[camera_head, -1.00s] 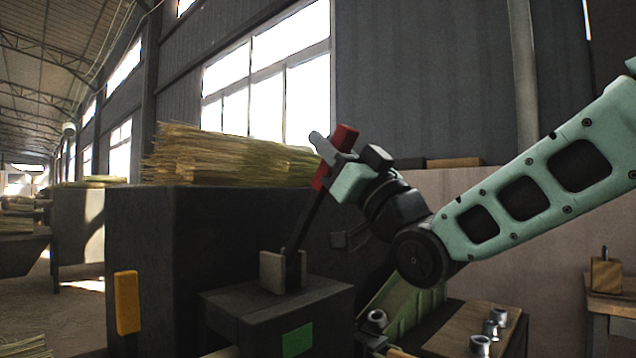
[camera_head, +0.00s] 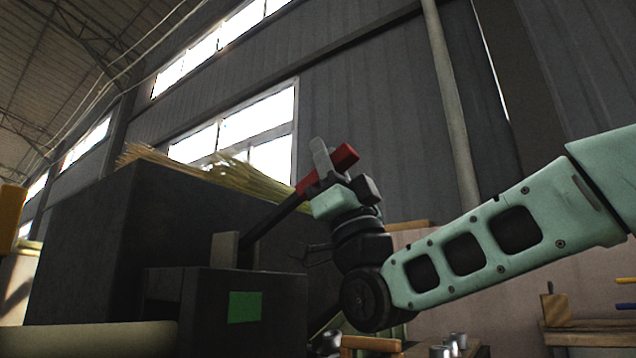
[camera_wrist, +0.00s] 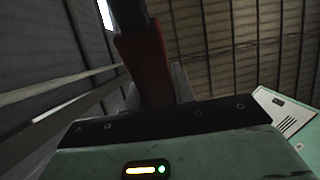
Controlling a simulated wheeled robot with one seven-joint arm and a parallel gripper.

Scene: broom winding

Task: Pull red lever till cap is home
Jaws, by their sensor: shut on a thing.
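The red lever grip (camera_head: 345,156) tops a dark shaft (camera_head: 271,218) that slants up to the right from a grey bracket (camera_head: 224,250) on a dark box. I cannot make out a cap in either view.
A large dark cabinet (camera_head: 95,235) stands behind the lever, with straw (camera_head: 215,172) on top. The dark box carries a green patch (camera_head: 244,307). Small metal parts (camera_head: 440,350) lie low at right, near a wooden bench (camera_head: 585,338). Open air surrounds the lever's upper end.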

